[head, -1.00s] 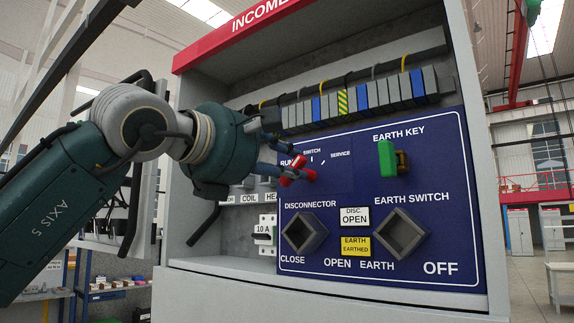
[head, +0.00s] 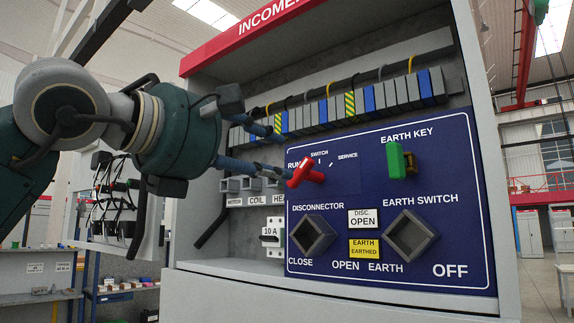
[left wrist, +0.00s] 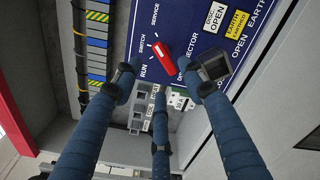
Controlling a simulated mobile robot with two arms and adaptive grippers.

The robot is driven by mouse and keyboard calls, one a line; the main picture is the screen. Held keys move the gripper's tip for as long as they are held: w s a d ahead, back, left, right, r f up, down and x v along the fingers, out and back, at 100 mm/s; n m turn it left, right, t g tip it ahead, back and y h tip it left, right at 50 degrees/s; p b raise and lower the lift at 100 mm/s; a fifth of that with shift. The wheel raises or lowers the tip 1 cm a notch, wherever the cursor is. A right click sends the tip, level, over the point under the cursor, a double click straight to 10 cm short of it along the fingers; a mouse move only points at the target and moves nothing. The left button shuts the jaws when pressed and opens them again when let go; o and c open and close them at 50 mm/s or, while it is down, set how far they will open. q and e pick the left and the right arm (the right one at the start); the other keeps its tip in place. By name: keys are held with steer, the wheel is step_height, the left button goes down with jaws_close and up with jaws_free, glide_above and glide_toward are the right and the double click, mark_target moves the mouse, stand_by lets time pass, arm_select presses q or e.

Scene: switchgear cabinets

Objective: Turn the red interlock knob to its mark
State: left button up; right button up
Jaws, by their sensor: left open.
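The red interlock knob (head: 306,172) is on the blue panel, below the SWITCH label and between RUN and SERVICE. In the left wrist view the knob (left wrist: 161,60) shows whole, with a white line along its handle; I cannot tell exactly which mark it points to. My left gripper (head: 284,156) is open, just left of the knob in the head view. In the left wrist view its blue fingers (left wrist: 160,80) are spread around the knob's near side, and none visibly grips it. The right gripper is not in view.
The green earth key (head: 393,160) is right of the knob. The square disconnector socket (head: 312,236) and earth switch socket (head: 410,235) stick out below. A row of terminal blocks (head: 390,97) runs above. A 10 A breaker (head: 272,236) stands at the panel's left.

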arm_select(q)
steer(key=shift+v, duration=2.25)
